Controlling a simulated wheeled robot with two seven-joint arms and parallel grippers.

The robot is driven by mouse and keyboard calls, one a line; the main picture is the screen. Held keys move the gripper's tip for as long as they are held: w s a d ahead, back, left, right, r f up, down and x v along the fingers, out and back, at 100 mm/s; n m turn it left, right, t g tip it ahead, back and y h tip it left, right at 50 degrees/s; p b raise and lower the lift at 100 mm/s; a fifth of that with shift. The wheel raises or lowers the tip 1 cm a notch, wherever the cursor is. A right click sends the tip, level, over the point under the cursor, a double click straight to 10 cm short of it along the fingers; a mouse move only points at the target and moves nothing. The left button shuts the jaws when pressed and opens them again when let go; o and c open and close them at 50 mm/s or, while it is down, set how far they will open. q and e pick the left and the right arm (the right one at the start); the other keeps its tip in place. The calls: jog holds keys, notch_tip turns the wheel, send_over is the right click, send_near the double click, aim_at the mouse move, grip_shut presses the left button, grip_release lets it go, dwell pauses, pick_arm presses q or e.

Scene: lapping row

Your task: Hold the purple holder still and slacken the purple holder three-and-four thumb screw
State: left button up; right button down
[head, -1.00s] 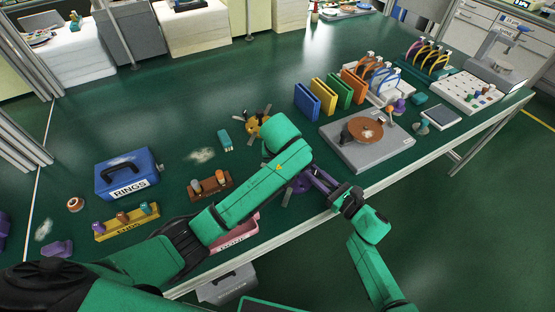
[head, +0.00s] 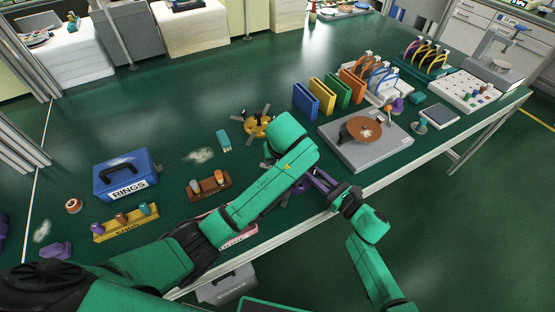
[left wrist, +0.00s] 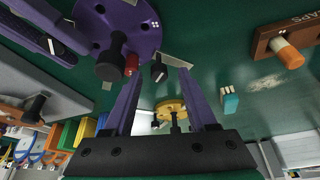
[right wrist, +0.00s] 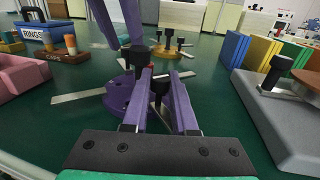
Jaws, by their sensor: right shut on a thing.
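The purple holder (right wrist: 117,94) is a round disc with black-capped screws and flat metal strips, lying on the green bench. In the head view the holder (head: 297,188) is mostly hidden under my left arm. My right gripper (right wrist: 161,75) has its purple fingers closed in at the holder's near side, around a black-capped part; the exact contact is unclear. My left gripper (left wrist: 160,76) points down over the holder with its fingers apart. A black thumb screw (left wrist: 158,72) shows between its tips, with a gap on each side. Another black knob (left wrist: 112,55) and a red piece (left wrist: 131,64) stand beside it.
A yellow holder (head: 258,124) lies behind. A grey plate with a copper disc (head: 366,130) is to the right. A brown caps rack (head: 209,187), a pink tray (head: 240,232) and a blue rings box (head: 127,174) are to the left. The bench's front edge is close.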

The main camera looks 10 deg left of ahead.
pick_arm(q)
jog(key=v, duration=0.7)
jog(key=shift+r, duration=0.25)
jog(key=shift+s, duration=0.1)
pick_arm(e)
jog(key=c, duration=0.6)
grip_release()
